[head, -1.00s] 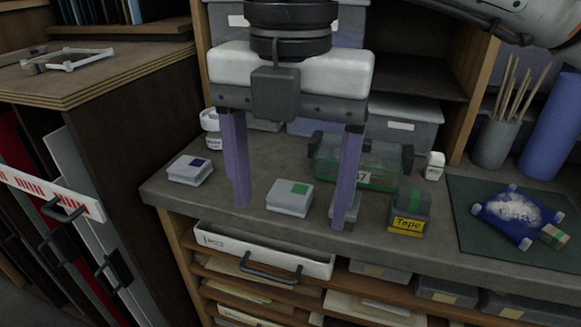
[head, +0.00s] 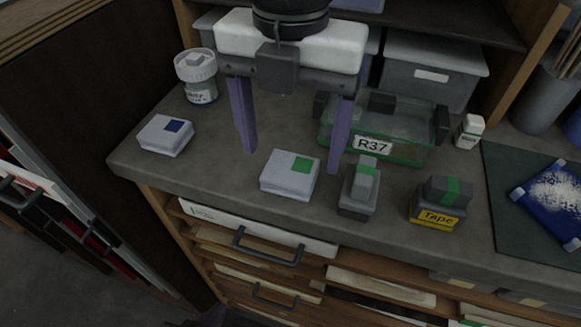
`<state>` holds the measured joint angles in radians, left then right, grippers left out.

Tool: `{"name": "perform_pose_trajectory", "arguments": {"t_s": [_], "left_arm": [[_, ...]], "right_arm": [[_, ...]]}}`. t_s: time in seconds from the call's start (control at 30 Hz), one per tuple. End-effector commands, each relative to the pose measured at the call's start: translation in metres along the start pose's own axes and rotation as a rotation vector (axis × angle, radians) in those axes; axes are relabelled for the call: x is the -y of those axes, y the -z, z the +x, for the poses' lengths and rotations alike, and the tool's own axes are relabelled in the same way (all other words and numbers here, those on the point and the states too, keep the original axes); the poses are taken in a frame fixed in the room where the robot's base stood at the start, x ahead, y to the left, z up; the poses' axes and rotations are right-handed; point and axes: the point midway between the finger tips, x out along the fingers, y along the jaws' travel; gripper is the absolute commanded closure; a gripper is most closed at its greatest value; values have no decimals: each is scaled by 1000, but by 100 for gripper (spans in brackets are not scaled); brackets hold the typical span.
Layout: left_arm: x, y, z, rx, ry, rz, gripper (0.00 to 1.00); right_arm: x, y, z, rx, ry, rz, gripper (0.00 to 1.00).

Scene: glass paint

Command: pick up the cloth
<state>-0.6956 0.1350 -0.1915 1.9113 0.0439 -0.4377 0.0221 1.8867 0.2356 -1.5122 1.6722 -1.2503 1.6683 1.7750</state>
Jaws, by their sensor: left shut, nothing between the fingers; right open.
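My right gripper (head: 291,161) hangs at upper centre with its two purple fingers wide apart and nothing between them. A pale folded cloth-like pad with a green square (head: 289,176) lies on the bench just below and between the fingertips. A similar pale pad with a blue square (head: 165,135) lies further left, near the bench's left end. I cannot tell for sure which of these is the cloth. A small dark purple piece at the bottom edge appears to be my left gripper (head: 213,317), mostly cut off.
A green-edged glass box marked R37 (head: 408,153) stands behind the right finger. A lidded jar (head: 198,76) stands at back left. A green-banded grey block (head: 360,186) and a Tape block (head: 440,202) stand to the right. A dark mat (head: 502,188) holds a blue, white-powdered item (head: 551,200).

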Motion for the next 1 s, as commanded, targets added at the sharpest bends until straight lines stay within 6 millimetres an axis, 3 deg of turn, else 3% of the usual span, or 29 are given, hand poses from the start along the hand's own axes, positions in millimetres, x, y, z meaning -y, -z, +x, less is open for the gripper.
{"name": "perform_pose_trajectory", "arguments": {"t_s": [0.2,0.47,0.5,0.77,1.0], "left_arm": [[0,8,-3,-8,1,1,100],[1,14,-1,-18,2,3,100],[1,14,-1,-17,2,3,100],[2,12,-2,-14,2,3,100],[1,8,-3,-6,2,2,100]], "right_arm": [[0,0,29,-2,1,1,23],[0,0,34,0,-1,1,23],[0,0,34,0,-1,1,25],[0,0,34,0,-1,1,68],[0,0,33,0,-1,1,68]]}}
